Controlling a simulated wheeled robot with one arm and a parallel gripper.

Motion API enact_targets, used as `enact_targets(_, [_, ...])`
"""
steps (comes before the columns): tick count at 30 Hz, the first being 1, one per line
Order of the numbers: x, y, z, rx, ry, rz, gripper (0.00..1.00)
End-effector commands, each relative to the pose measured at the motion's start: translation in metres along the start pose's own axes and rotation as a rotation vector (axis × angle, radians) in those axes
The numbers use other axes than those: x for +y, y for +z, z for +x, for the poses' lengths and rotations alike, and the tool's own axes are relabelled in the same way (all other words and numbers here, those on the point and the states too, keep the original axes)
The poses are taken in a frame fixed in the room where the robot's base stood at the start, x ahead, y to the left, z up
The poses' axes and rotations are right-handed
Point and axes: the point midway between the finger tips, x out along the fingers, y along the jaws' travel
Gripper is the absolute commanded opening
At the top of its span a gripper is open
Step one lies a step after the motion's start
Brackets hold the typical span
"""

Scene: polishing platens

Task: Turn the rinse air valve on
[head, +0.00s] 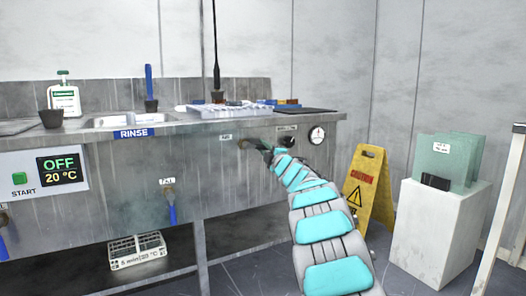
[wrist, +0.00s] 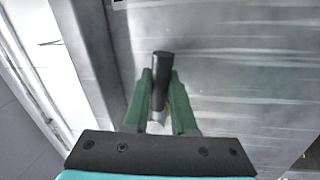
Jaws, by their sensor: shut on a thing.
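The air valve (head: 243,143) is a small brass fitting on the steel front panel, beside a small label (head: 225,137) that seems to read AIR. My gripper (head: 264,151) is at the panel just right of this fitting. In the wrist view, the green fingers of my gripper (wrist: 161,100) are shut on a black rounded handle (wrist: 161,68), one finger on each side. A little brass shows low between the fingers. The handle's joint to the valve is mostly hidden by the gripper, and its exact angle is hard to tell in the head view.
A round gauge (head: 317,134) and a dark knob (head: 287,143) sit right of my gripper. A blue-handled valve (head: 171,207) hangs lower left. A yellow caution sign (head: 369,188) and a white pedestal (head: 436,230) with glass plates (head: 455,160) stand right of my arm.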

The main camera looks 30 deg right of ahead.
Motion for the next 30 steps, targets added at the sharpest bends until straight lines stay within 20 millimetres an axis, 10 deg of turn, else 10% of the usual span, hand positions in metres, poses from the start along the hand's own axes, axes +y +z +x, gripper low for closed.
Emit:
enact_targets(17, [0.0023, -0.0024, 0.0011, 0.011, 0.001, -0.034, 0.00])
enact_targets(18, [0.0023, -0.0024, 0.0011, 0.011, 0.001, -0.034, 0.26])
enact_targets(30, [0.0020, -0.0009, 0.0007, 0.008, 0.000, -0.032, 0.55])
